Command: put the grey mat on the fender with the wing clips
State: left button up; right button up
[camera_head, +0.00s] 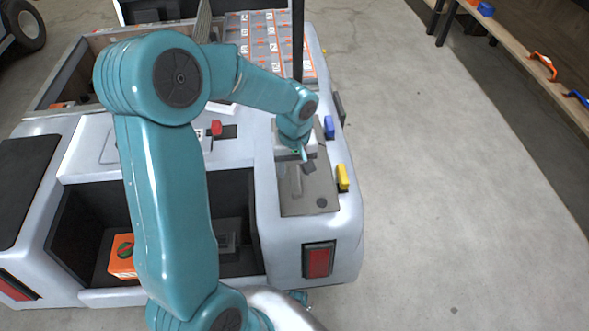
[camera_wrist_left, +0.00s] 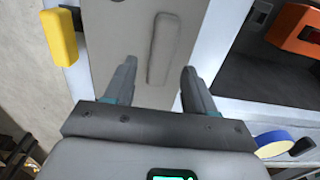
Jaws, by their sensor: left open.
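The grey mat (camera_head: 322,188) lies on the white fender (camera_head: 283,243) at the cart's right rear corner. A raised grey strip (camera_wrist_left: 163,48) runs along the mat in the left wrist view. A blue wing clip (camera_head: 329,127) and a yellow wing clip (camera_head: 342,178) sit by the mat's right edge; the yellow one also shows in the left wrist view (camera_wrist_left: 59,37). My left gripper (camera_head: 305,160) is above the mat. In the left wrist view its fingers (camera_wrist_left: 158,68) are open, one either side of the strip's near end, with nothing held.
A black post (camera_head: 298,40) rises behind the gripper. An orange box (camera_head: 122,257) sits in the cart's open rear bay. A wooden bench (camera_head: 515,60) with coloured clips runs along the right. The floor between is clear.

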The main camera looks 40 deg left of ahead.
pick_arm(q)
notch_tip(320, 180, up, 10)
jog(key=p, duration=0.1)
jog(key=shift+p, duration=0.4)
jog(key=shift+s+f, duration=0.1)
jog(key=shift+f, duration=0.05)
